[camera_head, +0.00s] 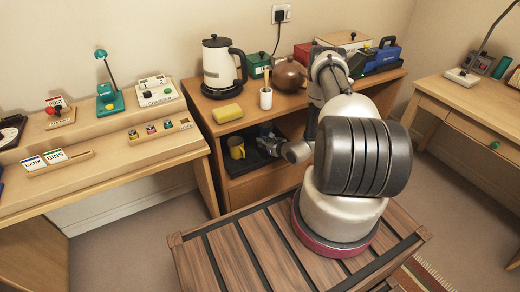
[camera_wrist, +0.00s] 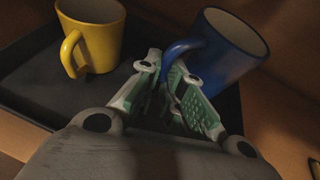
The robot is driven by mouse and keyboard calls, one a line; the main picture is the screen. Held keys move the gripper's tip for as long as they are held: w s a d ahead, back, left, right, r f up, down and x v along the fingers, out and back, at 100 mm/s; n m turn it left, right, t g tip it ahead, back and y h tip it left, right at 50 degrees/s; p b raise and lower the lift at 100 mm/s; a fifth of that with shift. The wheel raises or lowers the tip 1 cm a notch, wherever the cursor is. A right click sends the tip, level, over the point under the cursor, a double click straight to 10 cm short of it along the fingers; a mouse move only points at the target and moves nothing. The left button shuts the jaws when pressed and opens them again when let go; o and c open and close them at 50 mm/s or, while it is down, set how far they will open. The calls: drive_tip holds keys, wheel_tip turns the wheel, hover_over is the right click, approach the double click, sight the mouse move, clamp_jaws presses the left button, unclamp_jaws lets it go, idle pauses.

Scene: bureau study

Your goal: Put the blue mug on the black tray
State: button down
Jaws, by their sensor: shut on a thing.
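The blue mug (camera_wrist: 232,50) is in the upper right of the wrist view, slightly tilted in the picture. My gripper (camera_wrist: 170,75) is shut on its handle, which points toward the fingers. The black tray (camera_wrist: 35,90) lies below, inside the open shelf of the cabinet; its dark surface also shows in the head view (camera_head: 249,162). The mug appears at the tray's right side; I cannot tell whether its base touches the tray. In the head view my gripper (camera_head: 268,144) reaches into the shelf, and the blue mug cannot be made out clearly.
A yellow mug (camera_wrist: 92,40) stands on the tray, left of the blue mug. It also shows in the head view (camera_head: 236,147). The wooden shelf walls and top close in around my gripper.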

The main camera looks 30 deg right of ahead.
sight(263, 155)
drive_tip(key=shift+f, duration=2.3)
drive_tip(key=c, duration=1.6)
unclamp_jaws()
drive_tip(key=shift+f, duration=0.15)
drive_tip(key=shift+o, duration=0.2)
drive_tip(key=shift+s+d+r, duration=0.1)
drive_tip(key=shift+s+r, duration=0.15)
drive_tip(key=v, duration=1.1)
drive_tip(key=shift+s, duration=0.25)
